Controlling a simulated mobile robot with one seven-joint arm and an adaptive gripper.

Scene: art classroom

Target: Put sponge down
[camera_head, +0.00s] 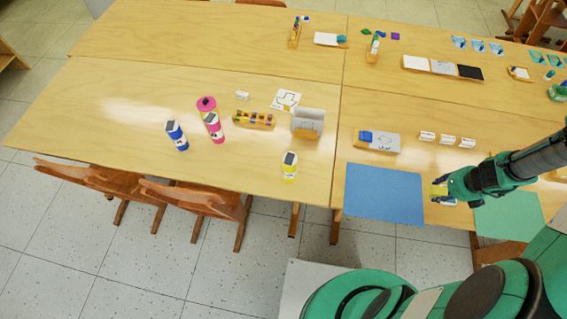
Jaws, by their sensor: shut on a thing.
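My gripper (442,194) is at the right, low over the table's near edge, between a blue sheet (384,193) and a green sheet (509,215). It is shut on a small yellow thing, which looks like the sponge (437,189). The fingers hide part of the sponge. I cannot tell whether it touches the table or is held just above it. A small pale and blue item (448,203) shows just below the fingers.
Three small white blocks (447,139) and a grey tray with a blue item (379,141) lie behind the sheets. Bottles in blue (177,136), pink (213,127) and yellow (289,168) stand on the left table. The blue sheet is bare.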

